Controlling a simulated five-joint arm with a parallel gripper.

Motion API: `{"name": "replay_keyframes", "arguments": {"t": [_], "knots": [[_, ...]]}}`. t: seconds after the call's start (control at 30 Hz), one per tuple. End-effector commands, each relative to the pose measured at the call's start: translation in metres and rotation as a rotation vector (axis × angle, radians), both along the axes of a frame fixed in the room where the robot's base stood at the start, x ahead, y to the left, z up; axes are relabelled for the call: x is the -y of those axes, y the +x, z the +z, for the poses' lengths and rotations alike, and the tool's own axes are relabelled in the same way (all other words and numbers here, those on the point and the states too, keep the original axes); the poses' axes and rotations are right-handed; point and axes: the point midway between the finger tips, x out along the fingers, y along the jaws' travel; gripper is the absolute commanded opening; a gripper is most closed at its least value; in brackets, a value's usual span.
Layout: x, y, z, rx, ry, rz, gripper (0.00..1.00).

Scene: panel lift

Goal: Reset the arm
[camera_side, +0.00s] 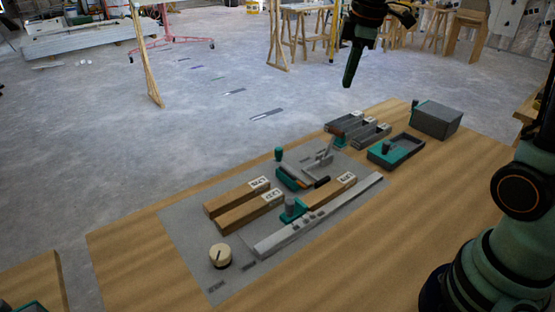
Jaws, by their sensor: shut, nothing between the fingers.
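My gripper (351,72) hangs above the far side of the workbench at the top of the side view, pointing down. Its fingers are together with nothing between them. It is clear of everything on the bench. My lower arm stands at the right edge of the picture, and the links joining it to the gripper are out of frame.
The wooden bench (125,255) bears a grey panel (185,255) with a knob (220,256), wooden blocks (235,197), a green-handled device (290,175) and a long grey rail (320,215). Grey trays (372,135), a green tray (396,150) and a grey box (437,119) stand behind.

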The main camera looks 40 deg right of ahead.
Motion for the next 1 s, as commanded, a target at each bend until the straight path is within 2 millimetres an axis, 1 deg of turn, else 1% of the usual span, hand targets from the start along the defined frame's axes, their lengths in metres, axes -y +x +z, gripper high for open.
{"name": "replay_keyframes", "arguments": {"t": [0.03,0.1,0.23,0.4,0.5,0.6,0.7,1.0], "knots": [[-0.010,-0.012,0.005,0.029,0.013,-0.055,0.00],[-0.022,-0.028,0.007,0.065,0.038,-0.146,0.00],[-0.043,-0.058,0.006,0.129,0.097,-0.310,0.00],[-0.064,-0.096,-0.005,0.204,0.191,-0.515,0.00],[-0.073,-0.113,-0.015,0.236,0.245,-0.614,0.00],[-0.079,-0.124,-0.023,0.258,0.288,-0.687,0.00],[-0.082,-0.130,-0.029,0.269,0.315,-0.732,0.00],[-0.083,-0.133,-0.031,0.271,0.326,-0.754,0.00]]}}
